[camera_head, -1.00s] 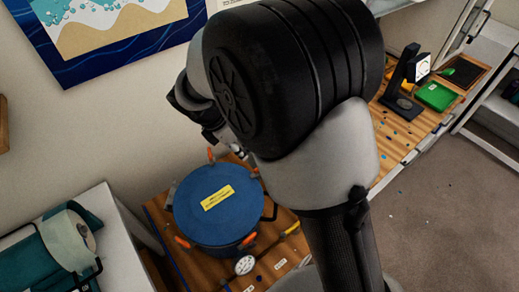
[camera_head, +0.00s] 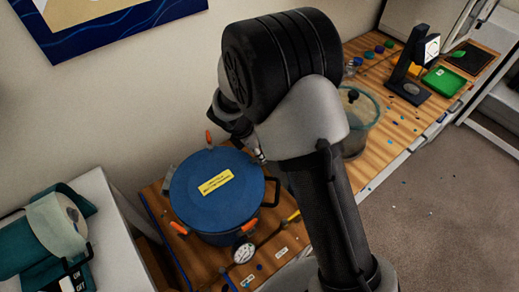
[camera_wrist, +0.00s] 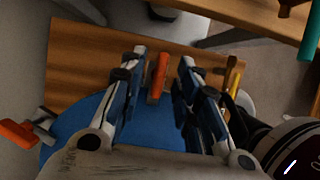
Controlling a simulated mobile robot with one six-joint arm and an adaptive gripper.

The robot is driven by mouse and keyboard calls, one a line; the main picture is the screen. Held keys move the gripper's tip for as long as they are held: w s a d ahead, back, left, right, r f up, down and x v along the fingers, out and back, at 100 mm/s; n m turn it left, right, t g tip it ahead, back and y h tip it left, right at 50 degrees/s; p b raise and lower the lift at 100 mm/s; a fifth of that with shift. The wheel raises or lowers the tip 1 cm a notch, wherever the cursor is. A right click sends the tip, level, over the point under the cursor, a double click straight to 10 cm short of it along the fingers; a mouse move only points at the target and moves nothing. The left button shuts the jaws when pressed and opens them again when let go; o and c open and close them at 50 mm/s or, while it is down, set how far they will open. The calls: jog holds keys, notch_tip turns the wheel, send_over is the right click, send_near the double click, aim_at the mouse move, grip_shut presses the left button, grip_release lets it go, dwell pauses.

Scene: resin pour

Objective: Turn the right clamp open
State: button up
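The pot with a blue lid (camera_head: 217,192) stands on the wooden bench, a yellow label on its lid. Orange clamp handles show at its back (camera_head: 209,138), front left (camera_head: 179,228) and front right (camera_head: 246,240). My arm covers part of the pot's right side in the head view. In the wrist view, my gripper (camera_wrist: 163,60) is open above the blue lid (camera_wrist: 90,122). An orange clamp handle (camera_wrist: 158,76) shows between its fingers, with a gap on each side; whether it touches is unclear. Another orange handle (camera_wrist: 18,133) sticks out at the left.
A pressure gauge (camera_head: 244,253) and a yellow lever (camera_head: 293,215) are at the pot's front right. A yellow part shows right of my fingers (camera_wrist: 233,76). A clear vessel (camera_head: 358,118) stands further right on the bench, with a black stand (camera_head: 407,68) and green tray (camera_head: 443,80) beyond.

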grip_shut()
dwell(0.4)
jog(key=shift+m+p, duration=0.35)
jog(key=shift+m, duration=0.05)
jog(key=m+g+p, duration=0.1)
jog(key=m, duration=0.1)
jog(key=shift+w+r+m+p, duration=0.1)
jog(key=shift+m+p, duration=0.3)
jog(key=m+g+p, duration=0.1)
jog(key=m, duration=0.2)
jog(key=shift+w+m+g+h, duration=0.1)
jog(key=shift+m+g+h, duration=0.2)
jog(key=shift+g, duration=0.1)
jog(key=m+g, duration=0.1)
jog(key=m, duration=0.1)
jog(key=m+g+p, duration=0.1)
jog(key=m, duration=0.2)
jog(key=shift+w, duration=0.15)
jog(key=m+y, duration=0.1)
jog(key=m, duration=0.2)
jog(key=m+g+y, duration=0.1)
jog(key=m, duration=0.1)
jog(key=shift+d+m+p, duration=0.1)
jog(key=shift+m+p, duration=0.2)
jog(key=shift+m, duration=0.1)
